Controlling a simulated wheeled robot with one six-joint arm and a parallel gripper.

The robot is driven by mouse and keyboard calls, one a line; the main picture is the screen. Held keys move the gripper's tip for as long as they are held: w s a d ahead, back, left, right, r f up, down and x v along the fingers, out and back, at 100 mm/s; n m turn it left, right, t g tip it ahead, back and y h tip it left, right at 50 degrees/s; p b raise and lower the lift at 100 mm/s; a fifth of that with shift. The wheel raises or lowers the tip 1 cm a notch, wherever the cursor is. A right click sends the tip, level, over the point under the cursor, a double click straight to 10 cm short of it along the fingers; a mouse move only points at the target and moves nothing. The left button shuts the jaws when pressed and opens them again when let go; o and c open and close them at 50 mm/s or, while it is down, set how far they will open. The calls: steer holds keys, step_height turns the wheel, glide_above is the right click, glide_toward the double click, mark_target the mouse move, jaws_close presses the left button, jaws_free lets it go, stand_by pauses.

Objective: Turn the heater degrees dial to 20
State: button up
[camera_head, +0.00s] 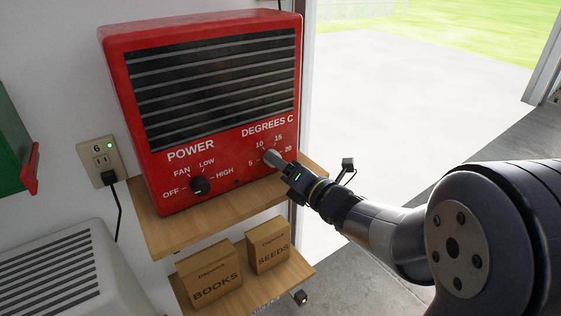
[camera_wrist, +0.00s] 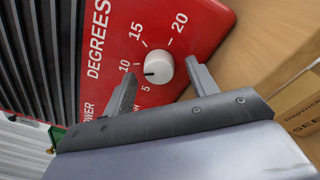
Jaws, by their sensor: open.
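The red heater (camera_head: 140,120) stands on a wooden shelf against the wall. Its degrees dial is a pale round knob (camera_wrist: 158,66) with a short dark mark on its left side in the wrist view, between the printed 5 and 10. The 20 is printed at the upper right there. My gripper (camera_wrist: 161,70) is open, with one fingertip on each side of the knob. I cannot tell whether either finger touches it.
A black power knob (camera_head: 200,186) is at the heater's lower left. Boxes marked BOOKS (camera_head: 210,278) and SEEDS (camera_head: 268,246) stand on the lower shelf. An outlet (camera_head: 102,160) with a plugged-in cord is at left. The doorway at right is open.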

steer(key=shift+w+a, duration=0.45)
steer(key=shift+w, duration=0.05)
steer(key=shift+c, duration=0.5)
steer(key=c, duration=0.9)
steer(key=shift+o, duration=0.2)
